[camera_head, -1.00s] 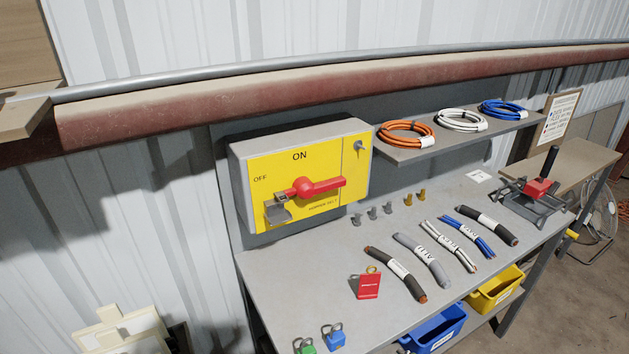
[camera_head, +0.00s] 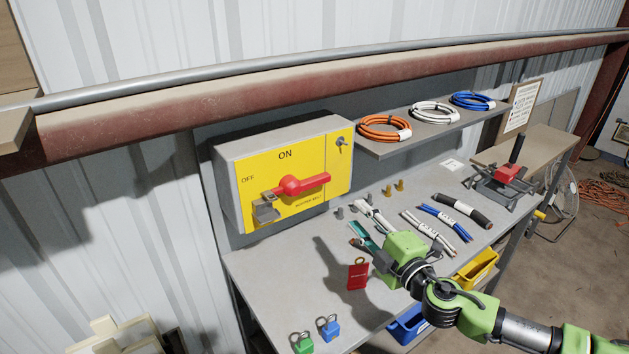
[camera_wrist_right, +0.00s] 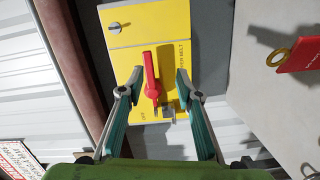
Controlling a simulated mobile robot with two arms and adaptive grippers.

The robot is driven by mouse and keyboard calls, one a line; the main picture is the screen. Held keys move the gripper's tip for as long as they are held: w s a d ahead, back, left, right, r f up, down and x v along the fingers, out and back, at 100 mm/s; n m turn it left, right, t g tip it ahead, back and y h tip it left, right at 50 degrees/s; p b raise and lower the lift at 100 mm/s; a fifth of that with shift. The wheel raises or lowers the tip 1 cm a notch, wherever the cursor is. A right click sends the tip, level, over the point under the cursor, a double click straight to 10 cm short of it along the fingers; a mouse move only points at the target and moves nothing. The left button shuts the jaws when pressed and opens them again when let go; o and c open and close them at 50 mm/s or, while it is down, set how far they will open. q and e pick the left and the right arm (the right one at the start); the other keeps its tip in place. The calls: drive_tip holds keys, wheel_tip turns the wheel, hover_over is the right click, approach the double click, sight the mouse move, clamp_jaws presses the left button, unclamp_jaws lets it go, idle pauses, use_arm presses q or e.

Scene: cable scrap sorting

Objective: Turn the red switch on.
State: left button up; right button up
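The red switch (camera_head: 303,184) is a red handle on the yellow face of a grey box (camera_head: 232,190). The handle lies nearly level, its grip end to the right. "ON" is printed above it and "OFF" to its upper left. A grey metal piece (camera_head: 265,210), perhaps a padlock, sits at its left end. My right gripper (camera_head: 364,224) is open and empty, above the bench and to the right of the box. In the right wrist view the red handle (camera_wrist_right: 151,80) shows between the spread fingers (camera_wrist_right: 157,84), apparently untouched. My left gripper is out of view.
A red tag (camera_head: 358,275) lies on the bench (camera_head: 300,275) below my right gripper. Blue (camera_head: 329,328) and green (camera_head: 303,342) padlocks are at the front left. Cable pieces lie to the right. A shelf (camera_head: 420,135) with cable coils is beside the box.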

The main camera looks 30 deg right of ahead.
sight(320, 182)
drive_tip(key=w+a+r+n+y+p, duration=0.1)
drive_tip(key=w, duration=0.3)
drive_tip(key=w+a+r+n+y+p, duration=0.1)
drive_tip(key=w+p, duration=0.1)
drive_tip(key=w, duration=0.3)
drive_tip(key=w+a+r+n+y+p, duration=0.1)
drive_tip(key=w, duration=0.4)
drive_tip(key=shift+a+n+p, duration=0.25)
drive_tip(key=shift+n+p, duration=0.05)
drive_tip(key=shift+p, duration=0.1)
drive_tip(key=shift+w+a+f, duration=0.1)
drive_tip(key=shift+w+f, duration=0.1)
drive_tip(key=shift+w, duration=0.3)
clamp_jaws()
